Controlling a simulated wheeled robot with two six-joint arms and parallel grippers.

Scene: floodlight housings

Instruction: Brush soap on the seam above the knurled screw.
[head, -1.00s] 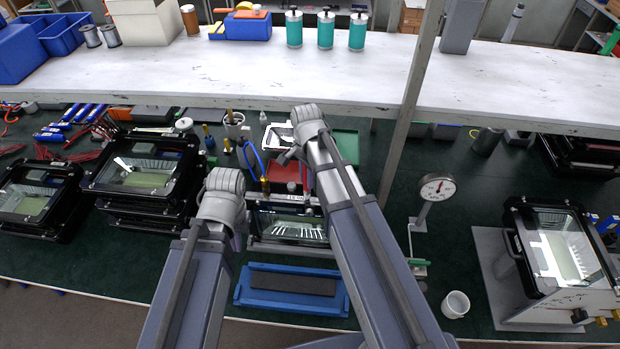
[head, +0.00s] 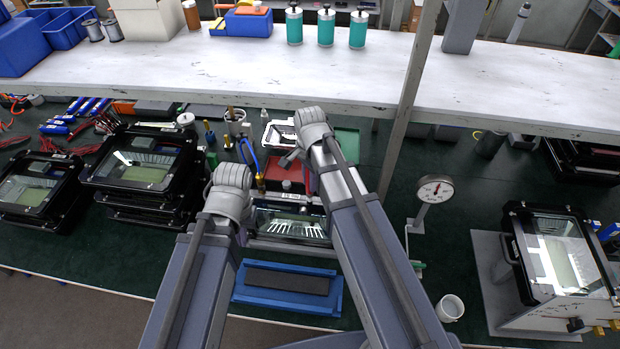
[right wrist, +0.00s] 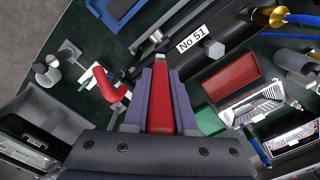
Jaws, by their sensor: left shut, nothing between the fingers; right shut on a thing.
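The floodlight housing (head: 290,224) with a glass front stands in a fixture at the middle of the bench. In the right wrist view its dark edge carries a "No 51" label (right wrist: 193,39), with a grey knob (right wrist: 213,48) beside it. I cannot tell whether this is the knurled screw. My right gripper (right wrist: 160,80) is shut on a red-handled tool (right wrist: 161,103) with a pale tip, pointing toward the label. Its bristles cannot be made out. My left gripper (head: 241,234) is shut and empty at the housing's left, mostly hidden by its wrist.
A blue tray (head: 240,292) lies in front of the housing. Stacked housings (head: 140,175) stand left. A dial gauge (head: 435,188), a white cup (head: 450,308) and another housing (head: 560,255) stand right. A shelf (head: 250,70) spans behind. A brass fitting (right wrist: 262,16) with blue hose is near the label.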

